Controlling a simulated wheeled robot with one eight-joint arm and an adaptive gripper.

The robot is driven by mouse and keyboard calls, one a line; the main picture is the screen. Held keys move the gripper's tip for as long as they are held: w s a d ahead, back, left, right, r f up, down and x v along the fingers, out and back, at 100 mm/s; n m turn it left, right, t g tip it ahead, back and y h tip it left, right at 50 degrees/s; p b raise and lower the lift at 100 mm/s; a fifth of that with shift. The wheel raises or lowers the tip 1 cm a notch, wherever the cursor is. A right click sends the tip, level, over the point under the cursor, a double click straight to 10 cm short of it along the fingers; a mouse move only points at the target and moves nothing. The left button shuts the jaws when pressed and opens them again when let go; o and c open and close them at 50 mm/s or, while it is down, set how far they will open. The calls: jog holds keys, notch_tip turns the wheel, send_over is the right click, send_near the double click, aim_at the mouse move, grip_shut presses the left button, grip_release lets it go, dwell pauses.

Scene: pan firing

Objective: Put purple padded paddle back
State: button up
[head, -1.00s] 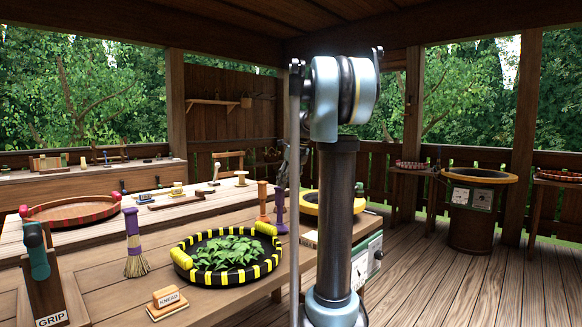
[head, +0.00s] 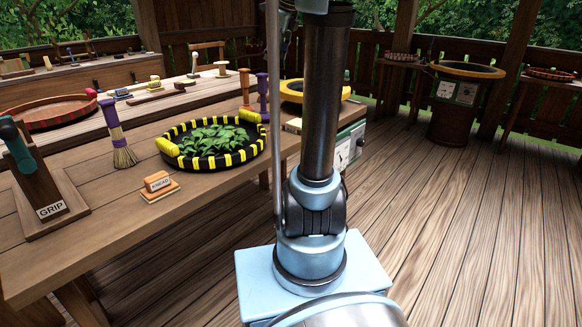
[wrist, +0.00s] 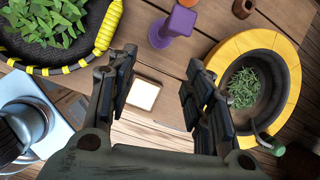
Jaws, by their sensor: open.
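A purple upright piece (head: 262,95) with a flared base, which looks like the purple padded paddle, stands on the bench just behind the leaf tray in the head view. In the wrist view this purple piece (wrist: 172,27) stands beyond my fingers, apart from them. My gripper (wrist: 160,75) is open and empty above the bench edge. A small pale square plate (wrist: 143,95) shows between its fingers. The gripper is out of the head view.
A black and yellow tray of leaves (head: 166,126) and a yellow-rimmed pan (wrist: 292,90) flank the purple piece. A purple-handled brush (head: 113,130), a KNEAD block (head: 158,183) and a GRIP stand (head: 45,190) are on the bench.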

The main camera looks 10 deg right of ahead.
jog(key=s+a+f+n+g+h, duration=0.1)
jog(key=s+a+f+n+h, duration=0.1)
jog(key=s+f+n, duration=2.4)
jog(key=s+f, duration=0.6)
jog(key=s, duration=0.4)
jog(key=shift+a+f, duration=0.3)
jog(key=shift+f, duration=0.1)
